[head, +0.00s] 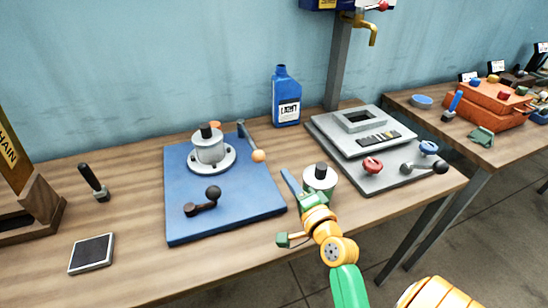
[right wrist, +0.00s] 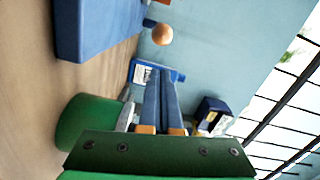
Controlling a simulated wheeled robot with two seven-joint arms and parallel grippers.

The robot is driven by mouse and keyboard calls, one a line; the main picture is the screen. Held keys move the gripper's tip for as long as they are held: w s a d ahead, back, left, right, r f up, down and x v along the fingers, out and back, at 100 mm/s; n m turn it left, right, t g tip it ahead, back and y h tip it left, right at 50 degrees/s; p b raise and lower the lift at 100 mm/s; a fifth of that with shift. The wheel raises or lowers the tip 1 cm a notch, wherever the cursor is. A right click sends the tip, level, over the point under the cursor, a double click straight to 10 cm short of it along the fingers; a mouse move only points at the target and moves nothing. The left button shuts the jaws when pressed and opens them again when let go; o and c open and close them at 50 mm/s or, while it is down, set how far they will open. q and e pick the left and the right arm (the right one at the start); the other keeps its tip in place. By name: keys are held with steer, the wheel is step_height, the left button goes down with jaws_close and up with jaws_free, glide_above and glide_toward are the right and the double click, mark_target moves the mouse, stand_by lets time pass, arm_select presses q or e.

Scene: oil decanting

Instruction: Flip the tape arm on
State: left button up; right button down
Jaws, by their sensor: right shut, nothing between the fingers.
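A blue board (head: 240,207) lies on the wooden table with a grey round hub on it (head: 209,152). A thin grey arm with an orange ball tip (head: 258,156) stands at the board's back right; it seems to be the tape arm. The ball also shows in the right wrist view (right wrist: 162,34), beyond my fingertips. My right gripper (head: 286,174) is shut and empty, just off the board's right edge, below and right of the ball and apart from it. Its two blue fingers lie together in the right wrist view (right wrist: 162,72). My left gripper is not in view.
A crank with a dark ball (head: 204,202) sits on the board's front. A blue bottle (head: 286,98) stands behind; a grey plate with knobs (head: 331,138) lies right.

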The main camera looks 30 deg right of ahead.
steer(key=x, duration=0.8)
steer(key=shift+w, duration=0.4)
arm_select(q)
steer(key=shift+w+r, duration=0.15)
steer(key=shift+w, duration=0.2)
